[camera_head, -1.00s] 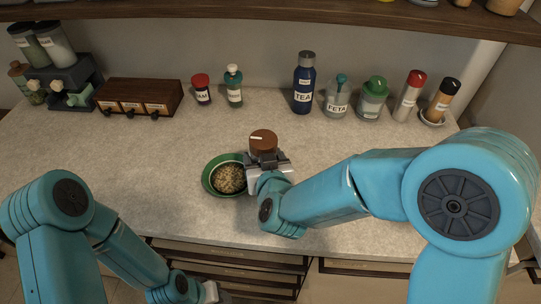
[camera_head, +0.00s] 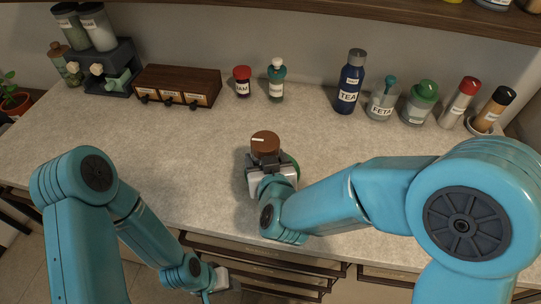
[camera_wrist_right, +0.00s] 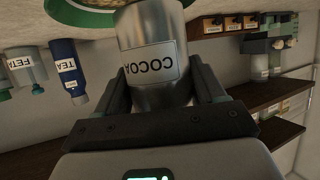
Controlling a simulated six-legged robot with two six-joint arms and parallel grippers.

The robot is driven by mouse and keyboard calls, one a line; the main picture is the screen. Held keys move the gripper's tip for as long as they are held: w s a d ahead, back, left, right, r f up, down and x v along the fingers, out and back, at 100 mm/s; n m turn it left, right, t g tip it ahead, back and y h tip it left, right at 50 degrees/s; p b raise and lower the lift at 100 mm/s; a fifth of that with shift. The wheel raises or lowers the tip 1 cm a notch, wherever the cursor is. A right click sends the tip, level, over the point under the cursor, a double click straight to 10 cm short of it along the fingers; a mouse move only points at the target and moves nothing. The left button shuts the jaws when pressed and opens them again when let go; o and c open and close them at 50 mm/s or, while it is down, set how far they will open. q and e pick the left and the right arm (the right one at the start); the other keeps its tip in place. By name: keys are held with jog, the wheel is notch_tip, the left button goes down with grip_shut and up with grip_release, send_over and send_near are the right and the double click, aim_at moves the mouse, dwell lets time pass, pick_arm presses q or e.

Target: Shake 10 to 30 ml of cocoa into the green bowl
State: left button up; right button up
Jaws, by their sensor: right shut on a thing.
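The cocoa shaker has a brown cap (camera_head: 265,142) and a metal body labelled COCOA (camera_wrist_right: 153,65). My right gripper (camera_head: 270,178) is shut on its body and holds it roughly upright. The green bowl shows only as a sliver of green rim (camera_head: 291,162) in the head view, mostly hidden by my gripper and the shaker.
The TEA bottle (camera_head: 349,83), FETA jar (camera_head: 382,100) and several other containers stand at back right. The counter's left side (camera_head: 110,130) is clear.

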jog(key=shift+s+a, duration=0.1)
jog(key=shift+a, duration=0.05)
jog(key=shift+s+r+p, duration=0.15)
jog(key=shift+r+p, duration=0.15)
jog(key=shift+p, duration=0.1)
jog(key=g+p, duration=0.1)
jog(key=r+m+g+y+p, duration=0.1)
jog(key=g+p, duration=0.1)
jog(key=p, duration=0.1)
jog(key=shift+s+a+r+m, duration=0.15)
jog(key=shift+s+a+m, duration=0.15)
jog(key=shift+m, duration=0.1)
jog(key=shift+s+f+b, duration=0.1)
jog(key=shift+f+b, duration=0.3)
jog(key=shift+r+y+p, duration=0.3)
jog(key=shift+p, duration=0.05)
jog(key=shift+a+f+m+g, duration=0.1)
jog(key=shift+a+m+g, duration=0.1)
jog(key=shift+m+g, duration=0.25)
jog(key=shift+s+d, duration=0.1)
jog(key=shift+s, duration=0.05)
